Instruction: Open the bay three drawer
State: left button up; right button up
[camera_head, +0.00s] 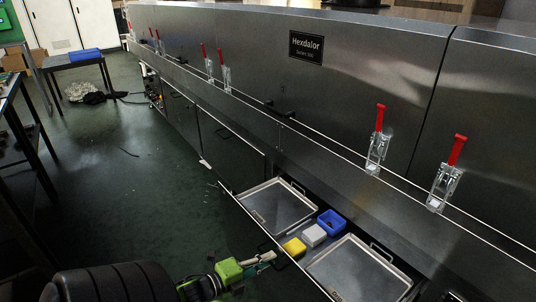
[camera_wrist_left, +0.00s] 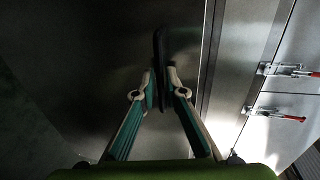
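The drawer (camera_head: 244,207) is pulled out from the long steel dryer, and its inside shows from above. My left gripper (camera_head: 272,257), green and teal, is at the outer side of the drawer front, at its dark handle. In the left wrist view, the left gripper's fingers (camera_wrist_left: 160,88) stand on both sides of the black drawer handle (camera_wrist_left: 161,50) and appear closed on it. No bay number can be read. My right gripper is in neither view.
The drawer holds two metal trays (camera_head: 250,211) with a blue bin (camera_head: 331,222), a white box (camera_head: 314,236) and a yellow box (camera_head: 294,247) between them. Red-handled latches (camera_head: 378,140) line the dryer. A table with a blue tray (camera_head: 85,55) stands far left. The green floor alongside is mostly clear.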

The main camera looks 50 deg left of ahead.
pick_arm(q)
jog(key=d+v, duration=0.1)
jog(key=v, duration=1)
jog(key=shift+s+a, duration=0.25)
jog(key=shift+a, duration=0.15)
